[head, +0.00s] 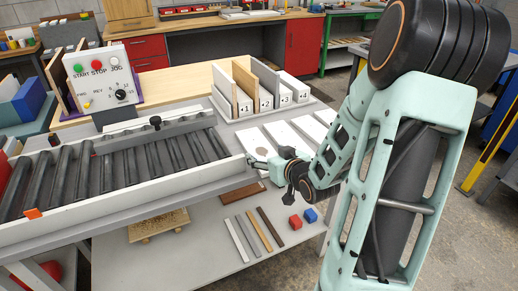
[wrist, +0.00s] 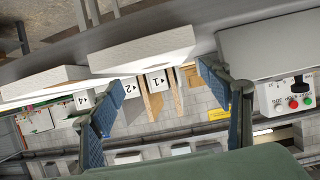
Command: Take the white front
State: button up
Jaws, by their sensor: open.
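Several white boards lie flat side by side on the table in the head view: a left one (head: 256,141), a middle one (head: 287,134) and a right one (head: 309,124). Which of them is the white front I cannot tell. My gripper (head: 262,162) is at the near end of the left board, low over the table. In the wrist view my gripper (wrist: 160,80) is open, its blue-padded fingers apart with nothing held. A white board (wrist: 145,50) shows between and beyond the fingers, and another (wrist: 40,82) lies to the left.
A numbered rack (head: 222,104) with upright white and wooden boards stands behind. A roller conveyor (head: 110,165) and control box (head: 104,77) are at left.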

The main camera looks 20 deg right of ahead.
aim_at(258, 147)
jog(key=x, duration=0.5)
jog(key=shift+w+d+b, duration=0.15)
jog(key=shift+w+b, duration=0.15)
jog(key=shift+w, duration=0.05)
jog(key=shift+r, duration=0.1)
jog(key=c, duration=1.1)
jog(key=shift+r, duration=0.1)
